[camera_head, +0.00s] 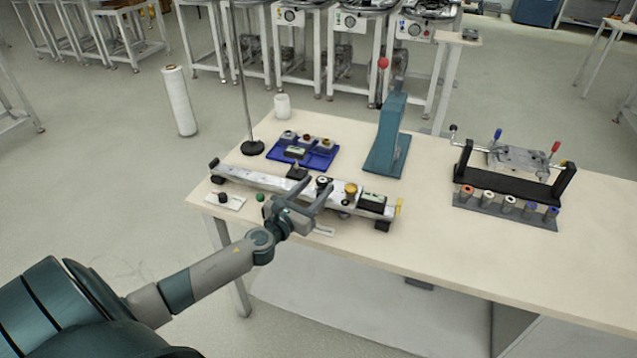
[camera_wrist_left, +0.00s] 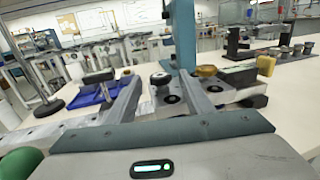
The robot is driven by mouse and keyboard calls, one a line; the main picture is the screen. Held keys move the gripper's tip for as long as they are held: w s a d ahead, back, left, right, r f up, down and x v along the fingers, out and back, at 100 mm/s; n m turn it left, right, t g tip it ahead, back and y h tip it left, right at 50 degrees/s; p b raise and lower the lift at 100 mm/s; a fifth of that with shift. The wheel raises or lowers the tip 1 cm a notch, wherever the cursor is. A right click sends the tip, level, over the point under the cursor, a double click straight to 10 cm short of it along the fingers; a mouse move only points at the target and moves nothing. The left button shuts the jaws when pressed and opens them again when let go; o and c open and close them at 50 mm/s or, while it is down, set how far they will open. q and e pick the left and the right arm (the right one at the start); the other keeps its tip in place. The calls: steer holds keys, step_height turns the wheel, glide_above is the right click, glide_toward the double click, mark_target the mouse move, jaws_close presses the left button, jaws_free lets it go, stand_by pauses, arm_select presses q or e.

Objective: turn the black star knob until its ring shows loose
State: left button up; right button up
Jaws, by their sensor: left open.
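A black-topped knob (camera_head: 323,182) with a pale ring below it stands on the long grey rail (camera_head: 256,180). The same knob (camera_wrist_left: 161,79) shows in the left wrist view, between the fingers in the picture. Its star shape and any mark on its ring are too small to tell. My left gripper (camera_head: 319,186) is open and empty, reaching over the rail from the near side with its fingers towards the knob. I cannot tell whether the fingertips are level with it. My right gripper is not in view.
A gold knob (camera_head: 351,189) and a dark block (camera_head: 372,202) sit to the right on the rail. A black-topped part (camera_head: 297,173) sits to the left. Behind are a blue tray (camera_head: 320,162) and a teal press (camera_head: 388,140). The table's right front is clear.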

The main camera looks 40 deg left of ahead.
arm_select(q)
steer(key=shift+w, duration=0.9)
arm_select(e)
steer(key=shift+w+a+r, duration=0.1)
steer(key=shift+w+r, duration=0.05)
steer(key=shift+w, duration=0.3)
arm_select(q)
steer(key=shift+c, duration=0.6)
steer(key=c, duration=0.9)
steer(key=shift+c, duration=0.2)
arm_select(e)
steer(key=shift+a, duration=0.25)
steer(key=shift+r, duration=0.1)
